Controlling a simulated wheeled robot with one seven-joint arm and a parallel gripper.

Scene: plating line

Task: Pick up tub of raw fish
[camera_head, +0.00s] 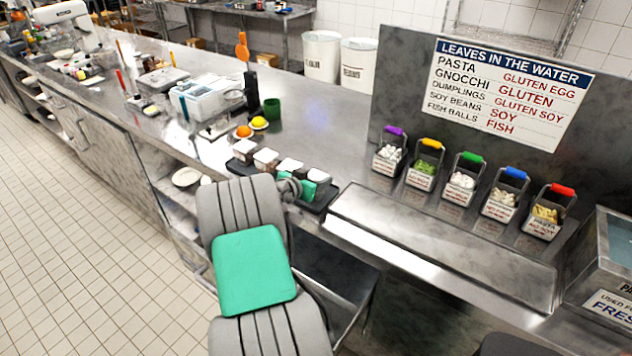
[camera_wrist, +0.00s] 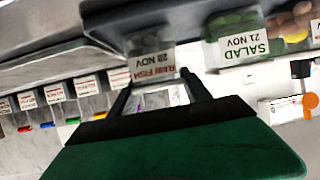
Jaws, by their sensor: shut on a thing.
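The tub of raw fish (camera_wrist: 152,62) is a small clear tub whose label reads "RAW FISH 28 NOV", upside down in the wrist view. My gripper (camera_wrist: 160,92) is shut on it, with one dark finger on each side. In the head view my gripper (camera_head: 304,189) is at the right end of the row of tubs, and it partly hides the tub there. I cannot tell whether the held tub is touching the tray or just clear of it.
A salad tub (camera_wrist: 240,40) stands beside the held one. Other white-topped tubs (camera_head: 265,158) stand in a row on the dark tray (camera_head: 326,201). Several handled baskets (camera_head: 462,181) stand to the right.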

